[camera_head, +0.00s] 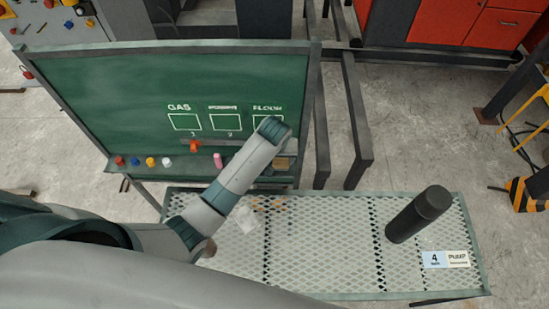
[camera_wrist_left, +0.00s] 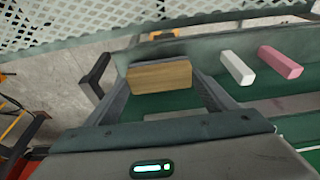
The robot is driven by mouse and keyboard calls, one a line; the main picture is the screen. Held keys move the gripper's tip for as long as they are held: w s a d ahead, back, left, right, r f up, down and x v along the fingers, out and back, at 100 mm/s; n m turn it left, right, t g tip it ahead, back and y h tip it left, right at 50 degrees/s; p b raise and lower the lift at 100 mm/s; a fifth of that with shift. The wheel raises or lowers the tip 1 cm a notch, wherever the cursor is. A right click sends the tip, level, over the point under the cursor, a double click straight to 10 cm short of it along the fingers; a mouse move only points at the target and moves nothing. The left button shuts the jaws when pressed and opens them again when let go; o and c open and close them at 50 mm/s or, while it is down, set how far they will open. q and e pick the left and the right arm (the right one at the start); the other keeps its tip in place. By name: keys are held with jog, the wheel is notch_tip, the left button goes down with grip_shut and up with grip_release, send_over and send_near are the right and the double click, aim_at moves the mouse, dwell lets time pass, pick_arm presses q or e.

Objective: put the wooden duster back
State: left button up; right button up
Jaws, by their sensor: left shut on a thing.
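The wooden duster (camera_wrist_left: 160,76) is a light brown block with a dark grey strip along its far side. It sits between the fingers of my left gripper (camera_wrist_left: 158,88), which is shut on it, in the left wrist view. In the head view a brown part of the duster (camera_head: 283,163) shows at the lower right of the green board (camera_head: 110,105), by the board's ledge. My forearm hides most of the gripper there. I cannot tell whether the duster touches the ledge. My right gripper is not in view.
White chalk (camera_wrist_left: 236,68) and pink chalk (camera_wrist_left: 281,62) lie on the ledge beside the duster. Several coloured magnets (camera_head: 150,162) sit along the board's lower left. A mesh table (camera_head: 325,245) in front holds a black cylinder (camera_head: 420,213) and a pump label (camera_head: 446,259).

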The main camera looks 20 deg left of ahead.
pick_arm(q)
jog(key=shift+f, duration=0.55)
jog(key=shift+f, duration=0.15)
jog(key=o, duration=0.9)
jog(key=shift+c, duration=0.2)
jog(key=shift+o, duration=0.3)
